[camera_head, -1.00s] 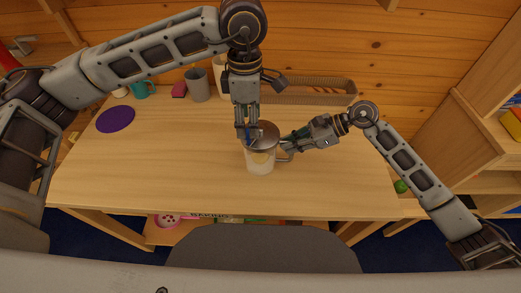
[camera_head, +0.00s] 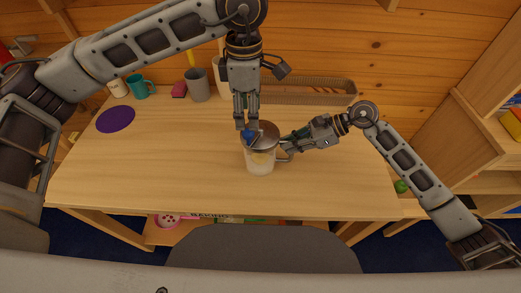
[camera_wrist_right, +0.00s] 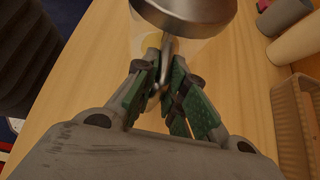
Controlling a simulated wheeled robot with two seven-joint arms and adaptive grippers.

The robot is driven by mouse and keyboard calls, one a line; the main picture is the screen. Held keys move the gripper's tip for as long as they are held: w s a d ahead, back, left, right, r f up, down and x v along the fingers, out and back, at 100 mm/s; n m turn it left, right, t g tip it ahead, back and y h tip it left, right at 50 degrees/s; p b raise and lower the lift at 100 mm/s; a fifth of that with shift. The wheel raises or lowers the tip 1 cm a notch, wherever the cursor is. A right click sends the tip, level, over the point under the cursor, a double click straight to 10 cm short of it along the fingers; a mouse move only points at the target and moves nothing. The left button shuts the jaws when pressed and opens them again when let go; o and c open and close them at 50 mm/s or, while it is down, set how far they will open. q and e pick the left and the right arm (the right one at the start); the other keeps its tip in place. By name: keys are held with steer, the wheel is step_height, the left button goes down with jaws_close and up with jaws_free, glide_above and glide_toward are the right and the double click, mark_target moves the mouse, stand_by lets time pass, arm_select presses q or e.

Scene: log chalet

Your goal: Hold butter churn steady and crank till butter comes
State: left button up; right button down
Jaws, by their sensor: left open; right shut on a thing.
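The butter churn (camera_head: 260,162) is a clear jar with a grey metal lid, upright on the table. Pale content with a yellow patch shows inside. A blue crank knob (camera_head: 249,136) stands at the lid's left side. My left gripper (camera_head: 247,126) is open, pointing down just above the knob; whether it touches the knob is unclear. My right gripper (camera_head: 288,143) is shut on the churn's side handle (camera_wrist_right: 162,75), right of the jar. The right wrist view also shows the lid (camera_wrist_right: 185,10) beyond the green finger pads.
The table (camera_head: 170,175) is clear around the churn. At the back stand a grey cup (camera_head: 198,86), a teal mug (camera_head: 140,88) and a long woven basket (camera_head: 310,92). A purple round mat (camera_head: 115,119) lies at left. A grey seat (camera_head: 262,250) is in front.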

steer(key=c, duration=1.4)
jaws_free()
steer(key=shift+d, duration=0.1)
steer(key=shift+v, duration=5.95)
steer(key=shift+s+f, duration=0.1)
steer(key=shift+s, duration=0.05)
